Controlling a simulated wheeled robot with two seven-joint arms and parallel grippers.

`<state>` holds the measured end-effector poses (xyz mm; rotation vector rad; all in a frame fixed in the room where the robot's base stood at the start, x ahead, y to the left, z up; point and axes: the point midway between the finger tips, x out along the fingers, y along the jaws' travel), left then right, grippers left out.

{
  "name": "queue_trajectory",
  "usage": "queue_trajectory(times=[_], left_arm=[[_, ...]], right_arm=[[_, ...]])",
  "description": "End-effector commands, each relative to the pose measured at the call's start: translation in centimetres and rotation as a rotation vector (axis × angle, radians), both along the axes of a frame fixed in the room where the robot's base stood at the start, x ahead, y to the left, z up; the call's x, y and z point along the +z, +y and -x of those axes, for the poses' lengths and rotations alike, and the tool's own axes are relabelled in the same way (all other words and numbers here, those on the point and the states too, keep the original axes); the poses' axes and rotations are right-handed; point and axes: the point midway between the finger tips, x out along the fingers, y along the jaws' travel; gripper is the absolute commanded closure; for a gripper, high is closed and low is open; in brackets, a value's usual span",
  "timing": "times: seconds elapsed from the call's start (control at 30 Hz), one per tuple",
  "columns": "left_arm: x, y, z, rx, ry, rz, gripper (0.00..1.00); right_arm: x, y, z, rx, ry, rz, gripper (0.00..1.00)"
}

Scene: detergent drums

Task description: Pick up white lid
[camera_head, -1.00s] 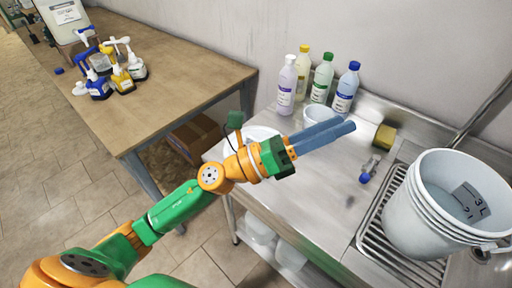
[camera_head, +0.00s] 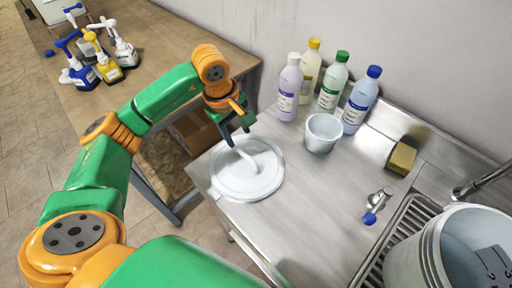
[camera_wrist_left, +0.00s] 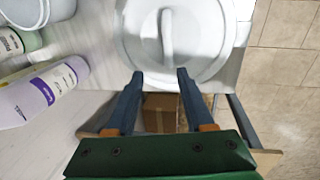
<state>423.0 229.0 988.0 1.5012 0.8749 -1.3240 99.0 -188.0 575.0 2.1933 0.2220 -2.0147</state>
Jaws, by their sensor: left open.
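The white lid (camera_head: 247,172) lies flat on the steel counter near its left end, with a raised handle across its top. It also shows at the top of the left wrist view (camera_wrist_left: 196,35). My left gripper (camera_head: 237,138) is open and empty, pointing down at the back edge of the lid. In the left wrist view its two fingers (camera_wrist_left: 158,78) are spread apart, with the lid handle ahead of the gap between them. I cannot tell whether a finger touches the lid. My right gripper is not in view.
A small white cup (camera_head: 322,132) and several bottles, a lilac one (camera_head: 289,88) nearest, stand behind the lid. The counter's middle is clear. A wooden table (camera_head: 150,50) stands left.

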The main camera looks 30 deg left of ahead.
Motion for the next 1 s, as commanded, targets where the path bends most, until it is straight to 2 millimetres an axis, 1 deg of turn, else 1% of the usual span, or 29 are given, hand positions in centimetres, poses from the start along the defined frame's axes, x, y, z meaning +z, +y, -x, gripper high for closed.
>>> queue_trajectory(times=[0.07,0.17,0.3,0.4,0.5,0.63,0.67,0.7,0.77,0.8,0.83,0.87,1.0], left_arm=[[-0.5,0.0,0.0,0.002,0.006,-0.001,0.47],[-1.9,-0.1,-0.3,0.000,0.008,0.002,0.47],[-4.5,0.2,-0.7,0.000,0.009,0.001,0.47],[-6.3,0.0,-1.1,-0.001,0.005,0.003,0.47],[-6.9,0.0,-1.2,-0.001,0.002,0.000,0.47],[-7.0,0.0,-1.2,-0.001,0.001,0.000,0.47],[-7.0,0.0,-1.2,-0.001,0.002,0.001,0.50],[-6.9,0.0,-1.2,-0.001,0.002,0.001,0.61],[-6.9,0.0,-1.2,-0.001,0.002,0.001,0.77],[-6.9,0.0,-1.2,-0.001,0.002,0.001,0.88],[-6.9,0.0,-1.2,-0.001,0.002,0.001,0.96],[-6.9,0.0,-1.2,-0.001,0.002,0.001,1.00],[-6.9,0.0,-1.2,-0.001,0.002,0.001,1.00]], right_arm=[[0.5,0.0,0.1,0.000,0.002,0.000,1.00],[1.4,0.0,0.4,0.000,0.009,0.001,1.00],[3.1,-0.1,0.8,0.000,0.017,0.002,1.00],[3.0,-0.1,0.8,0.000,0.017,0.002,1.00],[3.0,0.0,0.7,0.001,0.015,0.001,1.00],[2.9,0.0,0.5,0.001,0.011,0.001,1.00],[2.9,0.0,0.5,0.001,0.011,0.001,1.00],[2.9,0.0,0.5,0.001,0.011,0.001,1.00],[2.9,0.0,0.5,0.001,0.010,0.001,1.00],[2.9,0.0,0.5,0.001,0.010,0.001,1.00],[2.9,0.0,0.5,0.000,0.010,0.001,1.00],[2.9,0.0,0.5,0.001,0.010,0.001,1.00],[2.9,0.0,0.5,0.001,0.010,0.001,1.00]])
